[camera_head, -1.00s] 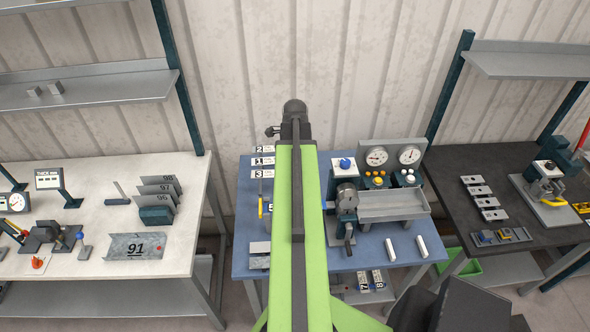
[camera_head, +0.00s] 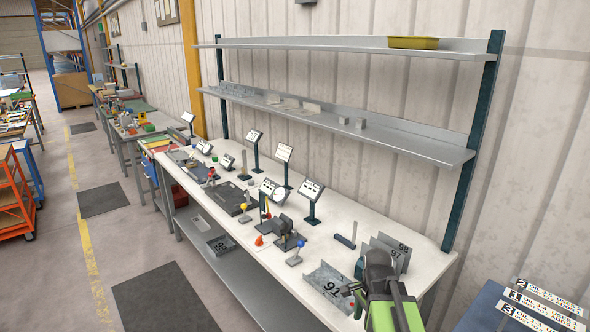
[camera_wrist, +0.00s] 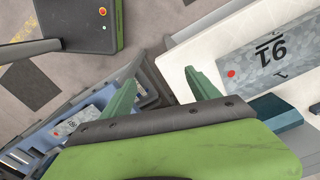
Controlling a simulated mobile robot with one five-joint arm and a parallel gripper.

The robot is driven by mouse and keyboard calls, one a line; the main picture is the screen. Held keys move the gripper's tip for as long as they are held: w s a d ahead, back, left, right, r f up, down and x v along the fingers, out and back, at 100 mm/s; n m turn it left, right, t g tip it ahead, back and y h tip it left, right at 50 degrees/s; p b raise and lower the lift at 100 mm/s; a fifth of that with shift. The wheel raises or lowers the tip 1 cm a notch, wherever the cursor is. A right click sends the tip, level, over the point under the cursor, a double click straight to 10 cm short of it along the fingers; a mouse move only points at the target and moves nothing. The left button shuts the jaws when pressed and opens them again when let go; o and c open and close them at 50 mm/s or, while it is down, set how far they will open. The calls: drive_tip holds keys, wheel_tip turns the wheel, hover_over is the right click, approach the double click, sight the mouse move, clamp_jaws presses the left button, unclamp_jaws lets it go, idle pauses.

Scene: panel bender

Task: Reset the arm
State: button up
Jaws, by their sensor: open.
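My gripper (camera_wrist: 160,78) is open and empty in the wrist view, its two green fingers spread apart. In the head view my arm reaches in from the lower right. Its dark wrist is at the right end of the white table (camera_head: 330,220), beside the bent metal plate marked 91 (camera_head: 328,283). This plate (camera_wrist: 268,58) also shows in the wrist view, to the right of the fingers and apart from them. The fingertips are hard to make out in the head view.
Upright plates marked 97 and 98 (camera_head: 392,246) stand close by my wrist. Several small display stands (camera_head: 284,153) line the table. Two shelves (camera_head: 400,143) hang above it. A blue table (camera_head: 490,318) with numbered strips is at the lower right. The floor at left is open.

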drive_tip(key=s+a+f+n+b, duration=0.1)
drive_tip(key=a+f+n+b, duration=0.1)
drive_tip(key=a+n, duration=0.6)
drive_tip(key=f+n, duration=0.1)
drive_tip(key=n, duration=0.5)
drive_tip(key=shift+s+a+f, duration=0.35)
drive_tip(key=shift+s+a, duration=0.05)
